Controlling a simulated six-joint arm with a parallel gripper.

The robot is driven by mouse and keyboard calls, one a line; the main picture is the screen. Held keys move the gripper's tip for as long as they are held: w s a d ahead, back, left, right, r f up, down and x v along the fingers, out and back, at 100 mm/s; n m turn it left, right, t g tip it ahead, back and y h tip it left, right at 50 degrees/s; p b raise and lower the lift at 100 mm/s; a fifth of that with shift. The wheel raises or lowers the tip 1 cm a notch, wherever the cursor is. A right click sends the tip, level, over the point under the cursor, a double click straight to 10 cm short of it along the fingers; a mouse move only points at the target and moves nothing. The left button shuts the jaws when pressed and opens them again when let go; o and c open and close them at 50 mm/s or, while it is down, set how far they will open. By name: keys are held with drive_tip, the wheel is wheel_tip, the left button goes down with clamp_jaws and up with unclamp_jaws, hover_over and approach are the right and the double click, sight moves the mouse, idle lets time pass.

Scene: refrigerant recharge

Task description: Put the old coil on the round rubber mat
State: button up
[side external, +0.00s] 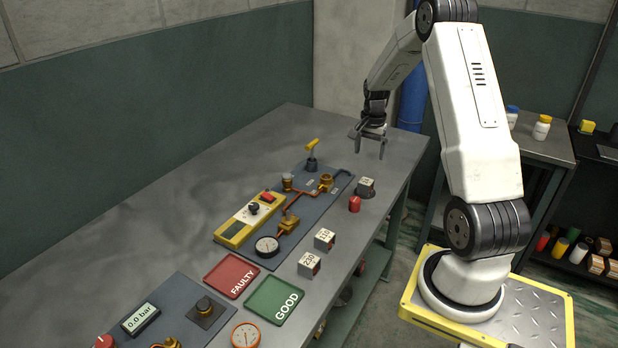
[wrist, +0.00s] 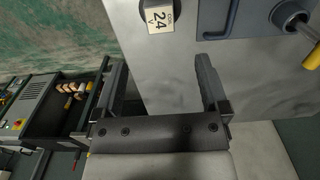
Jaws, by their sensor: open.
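My gripper (side external: 370,149) is open and empty, raised above the far right end of the workbench. In the wrist view its two fingers (wrist: 160,88) stand wide apart with nothing between them. A small block marked COIL 24 V (wrist: 160,19) lies beyond the fingertips at the top edge. In the side view this looks like the dark and pale block (side external: 366,186) near the bench's right edge, below the gripper. Two white blocks marked 110 (side external: 325,239) and 230 (side external: 309,264) stand nearer. No label shows which coil is old.
A grey panel (side external: 322,205) carries brass valves, copper pipe, a gauge and an upright yellow-handled lever (side external: 312,153). A red cap-like part (side external: 354,204) stands near the 24 V block. Red FAULTY (side external: 232,275) and green GOOD (side external: 274,299) trays lie in front. The bench's left side is clear.

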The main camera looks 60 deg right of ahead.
drive_tip(key=shift+r, duration=0.4)
drive_tip(key=w+a+r+n+t, duration=0.15)
drive_tip(key=a+n, duration=0.35)
drive_tip(key=a, duration=0.6)
drive_tip(key=w+a+r+n, duration=0.1)
drive_tip(key=w+a+n, duration=0.25)
drive_tip(key=a, duration=0.75)
drive_tip(key=s+a+n, duration=0.4)
drive_tip(key=a, duration=0.3)
drive_tip(key=s+a+n+t, duration=0.1)
drive_tip(key=s+a+n, duration=0.3)
drive_tip(key=a, duration=0.4)
drive_tip(key=shift+a+f+n, duration=0.2)
drive_tip(key=shift+a+n, duration=0.05)
drive_tip(key=shift+n, duration=0.5)
